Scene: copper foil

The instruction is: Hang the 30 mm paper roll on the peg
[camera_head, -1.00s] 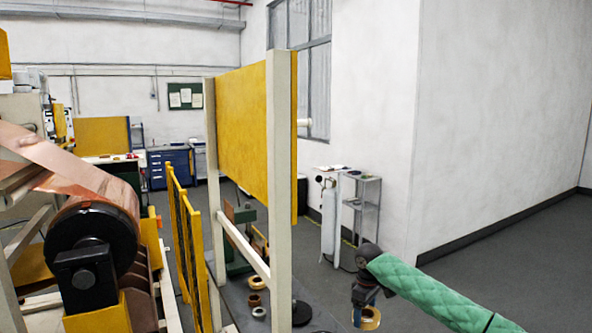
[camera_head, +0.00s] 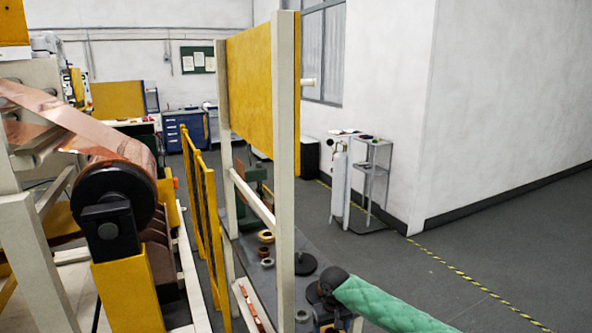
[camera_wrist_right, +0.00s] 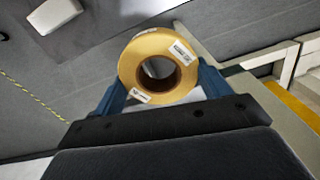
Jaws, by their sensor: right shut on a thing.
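In the right wrist view a yellow-tan paper roll (camera_wrist_right: 132,66) with a brown core and white labels sits between the blue fingers of my right gripper (camera_wrist_right: 162,88), which is shut on it. The hole of the roll faces the camera. In the head view my right arm comes in from the right in a green sleeve, and its gripper (camera_head: 335,321) hangs low at the bottom edge; the roll cannot be made out there. A short pale peg (camera_head: 308,82) sticks out from the right side of the yellow panel, well above the gripper. My left gripper is not in view.
A post (camera_head: 285,180) of the panel's frame stands left of my right gripper. Several small rolls and black discs (camera_head: 305,264) lie on the grey bench top (camera_head: 318,246). A copper foil machine (camera_head: 118,195) fills the left. Floor at the right is open.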

